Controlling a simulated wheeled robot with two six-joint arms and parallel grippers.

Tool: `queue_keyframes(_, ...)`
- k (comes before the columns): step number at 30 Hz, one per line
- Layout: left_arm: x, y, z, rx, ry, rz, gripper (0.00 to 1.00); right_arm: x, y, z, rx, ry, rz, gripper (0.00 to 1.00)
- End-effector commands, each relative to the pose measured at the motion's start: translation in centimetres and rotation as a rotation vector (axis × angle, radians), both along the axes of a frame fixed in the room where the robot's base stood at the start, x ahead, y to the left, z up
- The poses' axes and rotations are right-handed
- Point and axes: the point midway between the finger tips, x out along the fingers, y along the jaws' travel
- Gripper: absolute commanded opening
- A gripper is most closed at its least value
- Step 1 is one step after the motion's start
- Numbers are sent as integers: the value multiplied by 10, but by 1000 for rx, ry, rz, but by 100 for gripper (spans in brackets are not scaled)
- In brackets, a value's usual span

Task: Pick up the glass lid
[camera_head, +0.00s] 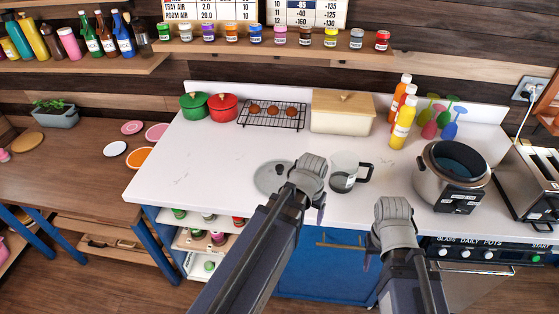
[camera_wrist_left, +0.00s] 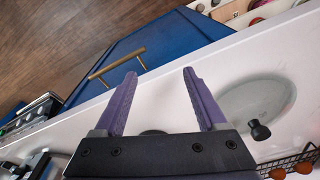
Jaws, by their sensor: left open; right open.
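The glass lid (camera_head: 268,179) lies flat on the white counter, a clear round disc with a black knob. In the left wrist view the lid (camera_wrist_left: 243,99) is to the right of the fingers, its knob near its lower edge. My left gripper (camera_head: 308,188) is over the counter, just right of the lid, and partly covers its right side. In the wrist view its purple fingers (camera_wrist_left: 157,85) are spread and empty, apart from the lid. My right gripper (camera_head: 393,216) is near the counter's front edge, right of the left one; its fingers are mostly hidden.
A clear jug (camera_head: 343,170) with a black handle stands right behind my left gripper. A steel cooker (camera_head: 450,176) is at the right. Pots, a wire rack (camera_head: 272,115) and a cream bread box (camera_head: 342,112) line the back. The counter (camera_head: 180,170) left of the lid is clear.

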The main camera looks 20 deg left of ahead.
Motion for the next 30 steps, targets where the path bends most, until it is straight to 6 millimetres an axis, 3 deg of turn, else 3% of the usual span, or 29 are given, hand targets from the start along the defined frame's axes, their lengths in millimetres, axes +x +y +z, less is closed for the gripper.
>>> queue_keyframes(1, 17, 21, 34, -9, -29, 31, 74, 0, 0, 33, 0, 0, 0, 49)
queue_keyframes(3, 41, 51, 53, -22, -83, 64, 74, 0, 0, 50, 0, 0, 0, 49)
queue_keyframes(9, 91, 128, 67, -24, -227, 108, 74, 0, 0, 57, 0, 0, 1, 49)
queue_keyframes(12, 103, 151, 70, -16, -269, 114, 74, 0, 0, 57, 0, 0, 1, 49)
queue_keyframes(15, 108, 162, 72, -11, -290, 117, 74, 0, 0, 57, 0, 0, 1, 49)
queue_keyframes(20, 109, 163, 71, -10, -295, 115, 74, 0, 0, 55, 0, 0, 1, 49)
queue_keyframes(30, 119, 163, 46, -10, -294, 115, 74, 0, 0, 31, 0, 0, 0, 49)
